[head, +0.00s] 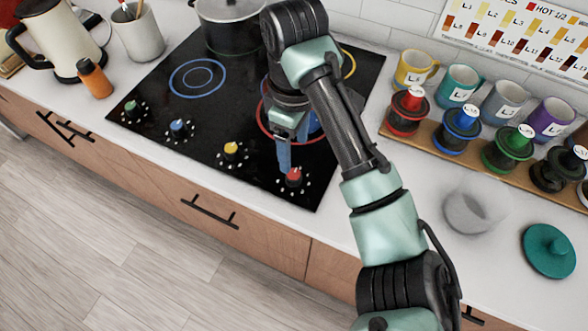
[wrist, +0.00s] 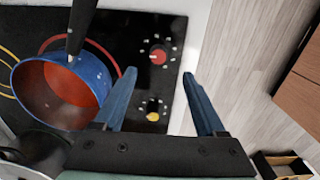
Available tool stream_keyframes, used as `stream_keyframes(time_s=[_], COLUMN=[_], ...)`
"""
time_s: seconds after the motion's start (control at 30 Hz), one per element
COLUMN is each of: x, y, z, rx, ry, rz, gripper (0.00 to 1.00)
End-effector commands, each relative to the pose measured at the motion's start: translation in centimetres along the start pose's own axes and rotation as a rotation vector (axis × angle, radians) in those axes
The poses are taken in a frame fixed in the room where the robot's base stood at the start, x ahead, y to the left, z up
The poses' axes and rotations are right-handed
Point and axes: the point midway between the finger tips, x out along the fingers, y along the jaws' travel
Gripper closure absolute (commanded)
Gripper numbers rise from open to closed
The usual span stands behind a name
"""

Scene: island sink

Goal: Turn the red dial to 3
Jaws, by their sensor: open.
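The red dial (head: 294,177) is at the front right corner of the black cooktop, ringed by white marks. It also shows in the wrist view (wrist: 158,57), just beyond the fingertips and between them in the picture. The marks are too small to read, so I cannot tell its setting. My gripper (head: 284,168) is open, with blue fingers pointing down just behind and left of the red dial. In the wrist view my gripper (wrist: 159,75) has nothing between its fingers, and a gap to the dial shows.
A blue pan (wrist: 62,92) with a dark handle sits on the red-ringed burner beside my gripper. Yellow (head: 231,149), blue (head: 179,127) and green (head: 132,108) dials line the cooktop front. Mugs and colored knob-topped pieces on a wooden board (head: 440,145) stand right of my arm.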

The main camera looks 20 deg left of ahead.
Motion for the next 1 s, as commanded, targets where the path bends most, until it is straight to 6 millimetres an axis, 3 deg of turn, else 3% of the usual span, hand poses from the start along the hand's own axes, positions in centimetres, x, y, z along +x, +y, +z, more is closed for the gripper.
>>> stream_keyframes(time_s=[0.03, 0.1, 0.4, 0.6, 0.87, 1.0], x=[1.8, 3.4, 7.7, 8.9, 9.0, 9.0], y=[-0.2, -0.1, 0.0, 0.0, 0.1, 0.1], z=[-0.1, -0.2, 0.0, -0.1, -0.1, -0.1], rx=[0.001, 0.001, 0.002, 0.001, 0.002, 0.002], ry=[0.002, 0.004, 0.0, 0.001, 0.002, 0.002], rz=[-0.006, -0.004, -0.001, 0.002, 0.003, 0.003], gripper=[0.27, 0.27, 0.27, 0.27, 0.27, 0.52])
